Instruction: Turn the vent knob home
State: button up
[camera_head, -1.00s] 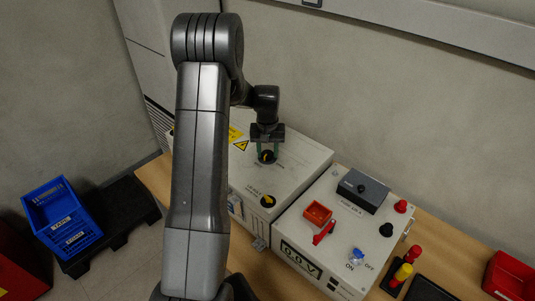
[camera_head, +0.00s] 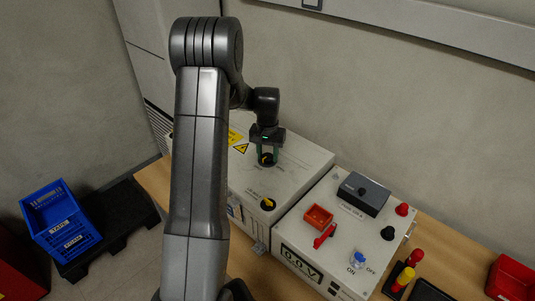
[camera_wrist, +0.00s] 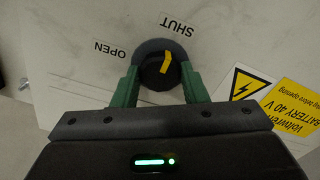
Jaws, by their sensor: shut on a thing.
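The vent knob (camera_wrist: 156,69) is a round black knob with a yellow pointer, on a pale panel between the OPEN label (camera_wrist: 110,49) and the SHUT label (camera_wrist: 177,25). Its pointer leans up and slightly right, toward the SHUT side, in the wrist view. My gripper (camera_wrist: 158,82) is shut on the knob, with a green finger on each side. In the head view the knob (camera_head: 267,160) sits on top of the left white box, with my gripper (camera_head: 267,155) above and around it. The knob's lower part is partly hidden by my gripper in the wrist view.
A second black knob (camera_head: 268,204) with a yellow pointer is nearer on the same box. A blue crate (camera_head: 62,220) stands at left.

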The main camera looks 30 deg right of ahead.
aim_at(268, 156)
jog(key=o, duration=1)
jog(key=shift+c, duration=0.2)
notch_tip(268, 156, up, 14)
jog(key=shift+b, duration=0.3)
jog(key=shift+f, duration=0.1)
notch_tip(268, 156, down, 14)
jog(key=shift+r+p, duration=0.1)
jog(key=shift+p, duration=0.25)
